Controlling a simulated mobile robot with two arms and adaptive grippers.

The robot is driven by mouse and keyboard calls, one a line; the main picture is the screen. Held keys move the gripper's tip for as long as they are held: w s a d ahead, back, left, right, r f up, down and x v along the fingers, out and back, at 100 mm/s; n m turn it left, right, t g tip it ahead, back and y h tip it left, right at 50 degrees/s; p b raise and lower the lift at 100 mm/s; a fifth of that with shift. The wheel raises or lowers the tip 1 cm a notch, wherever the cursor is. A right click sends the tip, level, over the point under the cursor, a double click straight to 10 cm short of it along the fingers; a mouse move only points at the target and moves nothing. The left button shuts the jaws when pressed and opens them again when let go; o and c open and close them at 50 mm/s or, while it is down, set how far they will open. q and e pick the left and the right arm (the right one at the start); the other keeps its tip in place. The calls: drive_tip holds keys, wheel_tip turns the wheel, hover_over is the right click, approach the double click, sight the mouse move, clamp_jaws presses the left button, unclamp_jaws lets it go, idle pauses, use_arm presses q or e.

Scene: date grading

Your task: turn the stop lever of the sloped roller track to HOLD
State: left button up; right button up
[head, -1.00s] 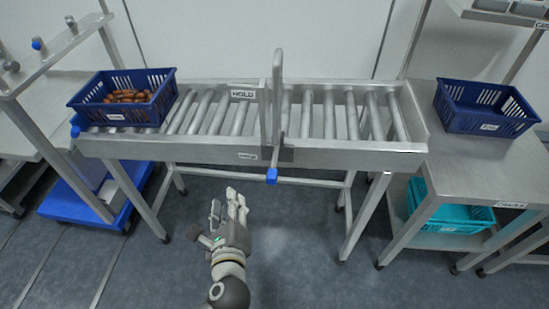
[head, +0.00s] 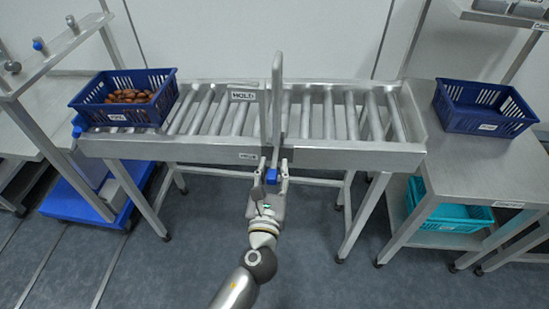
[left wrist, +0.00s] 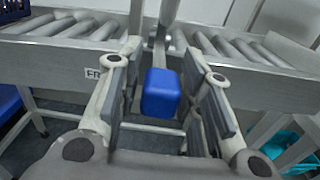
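The sloped roller track (head: 330,155) spans the middle of the head view. Its stop lever has a grey arm standing up across the rollers (head: 277,90) and a blue knob (head: 270,176) at the front end. A HOLD label (head: 243,95) is on the back rail and another label (head: 248,156) on the front rail. My left gripper (head: 271,178) is at the knob. In the left wrist view the blue knob (left wrist: 161,93) lies between the two open fingers, with gaps visible on both sides. My right gripper is out of view.
A blue crate of dates (head: 117,117) sits at the track's left end. An empty blue crate (head: 483,128) stands on the steel table (head: 470,172) at right, above a teal crate (head: 455,217). Track legs (head: 365,215) flank the open floor.

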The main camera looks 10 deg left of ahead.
sight(274, 159)
use_arm(q)
drive_tip(key=shift+w, duration=1.85)
clamp_jaws()
